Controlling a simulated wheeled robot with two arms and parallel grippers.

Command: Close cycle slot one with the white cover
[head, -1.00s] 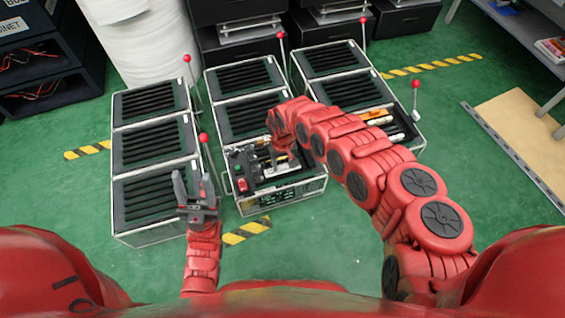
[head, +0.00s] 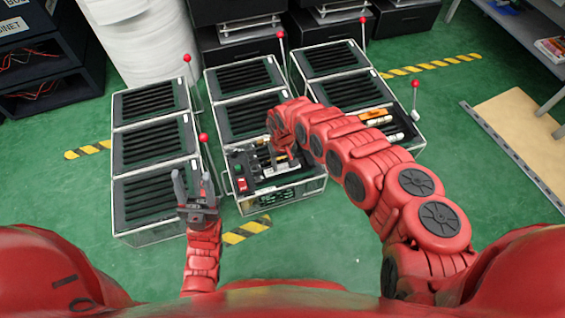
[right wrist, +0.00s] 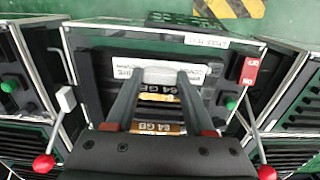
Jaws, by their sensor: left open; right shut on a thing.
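The open front box of the middle column (head: 285,192) holds several cartridges, and labels reading "64 GB" show in the right wrist view (right wrist: 158,128). The white cover (right wrist: 175,75) lies at the side of this box nearest me, between my right fingertips. A white piece also shows there in the head view (head: 282,169). My right gripper (right wrist: 162,80) is shut on the white cover, pointing down into the box. The fingers and arm partly hide the slots, and I cannot tell which is slot one. My left gripper (head: 193,188) is open and empty, in front of the left column.
A red switch (right wrist: 249,69) and green button (right wrist: 231,103) sit on the box. Slatted boxes (head: 150,195) stand left and behind.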

